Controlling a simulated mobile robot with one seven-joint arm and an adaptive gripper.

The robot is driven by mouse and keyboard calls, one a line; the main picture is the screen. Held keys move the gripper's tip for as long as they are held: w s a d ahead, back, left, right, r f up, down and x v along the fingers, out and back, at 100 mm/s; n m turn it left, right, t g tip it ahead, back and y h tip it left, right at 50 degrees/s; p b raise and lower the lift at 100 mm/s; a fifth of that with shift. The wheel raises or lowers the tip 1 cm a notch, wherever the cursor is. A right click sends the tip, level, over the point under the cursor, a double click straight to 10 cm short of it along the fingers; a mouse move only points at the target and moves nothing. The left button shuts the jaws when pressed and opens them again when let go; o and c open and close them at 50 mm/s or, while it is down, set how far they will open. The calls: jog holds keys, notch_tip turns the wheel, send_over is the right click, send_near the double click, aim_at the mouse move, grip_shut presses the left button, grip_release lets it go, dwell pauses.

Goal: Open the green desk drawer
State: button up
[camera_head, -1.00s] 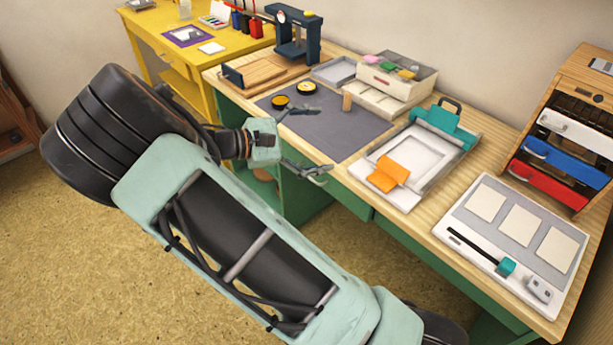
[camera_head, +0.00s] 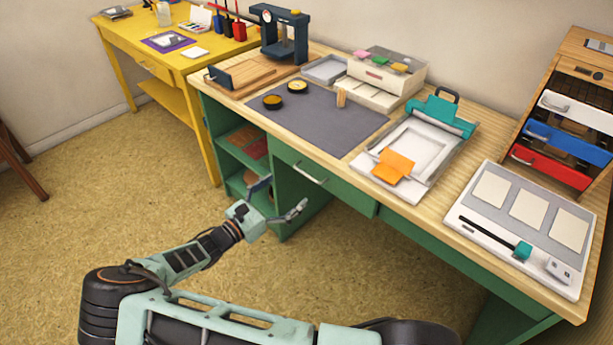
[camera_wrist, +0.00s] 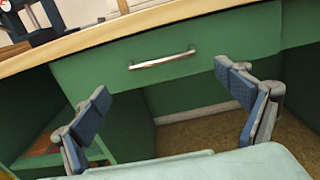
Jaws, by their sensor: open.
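The green desk drawer (camera_head: 335,187) sits under the wooden desktop, and its front looks flush with the desk. Its silver bar handle (camera_head: 310,174) runs across the front; in the wrist view the handle (camera_wrist: 162,60) shows above and between my fingers. My gripper (camera_head: 278,200) is open and empty, in front of the drawer and a little below the handle in the head view. In the wrist view my gripper (camera_wrist: 165,100) has its two blue-padded fingers wide apart, not touching the handle.
The desktop (camera_head: 420,205) holds a grey mat (camera_head: 325,125), a paper tray with an orange sheet (camera_head: 393,165) and a white board (camera_head: 525,222). Green open shelves (camera_head: 240,150) lie left of the drawer. A yellow table (camera_head: 125,42) stands at the back left. The floor in front is clear.

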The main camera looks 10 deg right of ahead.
aim_at(306, 174)
jog(key=x, duration=0.8)
jog(key=shift+w+d+b, duration=0.2)
jog(key=shift+d+b, duration=0.05)
jog(key=shift+b, duration=0.1)
jog(key=c, duration=1.4)
jog(key=b+v, duration=0.1)
jog(key=v, duration=2.7)
jog(key=shift+s+a+r+b, duration=0.15)
jog(key=shift+a+b, duration=0.15)
jog(key=shift+b, duration=0.1)
jog(key=o, duration=1.4)
jog(key=v, duration=1.2)
